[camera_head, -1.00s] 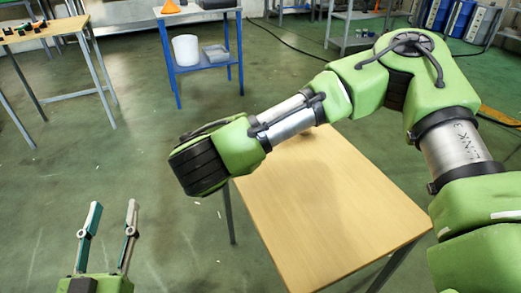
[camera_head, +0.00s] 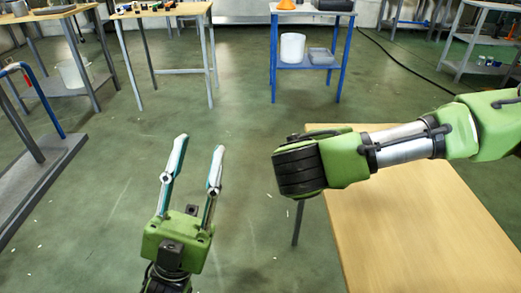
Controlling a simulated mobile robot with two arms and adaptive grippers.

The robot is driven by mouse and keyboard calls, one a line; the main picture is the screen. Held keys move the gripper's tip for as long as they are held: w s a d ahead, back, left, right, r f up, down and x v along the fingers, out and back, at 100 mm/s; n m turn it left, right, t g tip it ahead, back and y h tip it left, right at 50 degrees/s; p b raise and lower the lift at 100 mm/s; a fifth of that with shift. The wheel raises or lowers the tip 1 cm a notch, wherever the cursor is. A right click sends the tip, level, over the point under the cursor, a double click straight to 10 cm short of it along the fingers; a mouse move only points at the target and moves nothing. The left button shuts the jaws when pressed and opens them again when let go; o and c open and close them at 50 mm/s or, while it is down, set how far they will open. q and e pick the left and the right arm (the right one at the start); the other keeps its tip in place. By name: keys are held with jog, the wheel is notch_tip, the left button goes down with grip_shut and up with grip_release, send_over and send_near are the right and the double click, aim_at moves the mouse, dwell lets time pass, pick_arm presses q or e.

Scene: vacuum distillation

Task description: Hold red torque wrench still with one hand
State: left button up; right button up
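I cannot make out a red torque wrench in the head view. My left gripper (camera_head: 200,146) is in the lower middle, pointing away from me over the floor. Its two fingers are apart, with only floor visible between them, and it touches nothing. My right arm comes in from the right and passes over the wooden table (camera_head: 440,235). Its black ribbed joint is at the table's left edge, and no fingers of the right gripper show.
A workbench (camera_head: 165,10) with small dark items stands at the back. A blue-framed table (camera_head: 312,10) holds an orange object (camera_head: 286,4), with a white bucket (camera_head: 292,47) on its lower shelf. A grey cart (camera_head: 40,180) is at the left. Open floor lies between.

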pick_arm(q)
jog(key=w+d+f+m+g+h, duration=0.3)
jog(key=w+d+f+m+g, duration=0.15)
jog(key=w+m+g, duration=0.55)
jog(key=w+d+f+m+g+h, duration=0.35)
jog(key=w+f+m+g, duration=0.2)
jog(key=m+g, duration=0.45)
jog(key=w+a+f+m+g+y, duration=0.1)
jog(key=w+f+m+g+y, duration=0.2)
jog(key=w+f+m+y, duration=0.4)
jog(key=w+f, duration=0.2)
jog(key=w, duration=0.1)
jog(key=shift+w+a, duration=0.2)
jog(key=shift+w, duration=0.15)
pick_arm(e)
jog(key=x, duration=1.4)
jog(key=shift+c, duration=0.3)
grip_shut()
jog(key=shift+c, duration=1.9)
grip_release()
jog(key=shift+a, duration=0.1)
grip_shut()
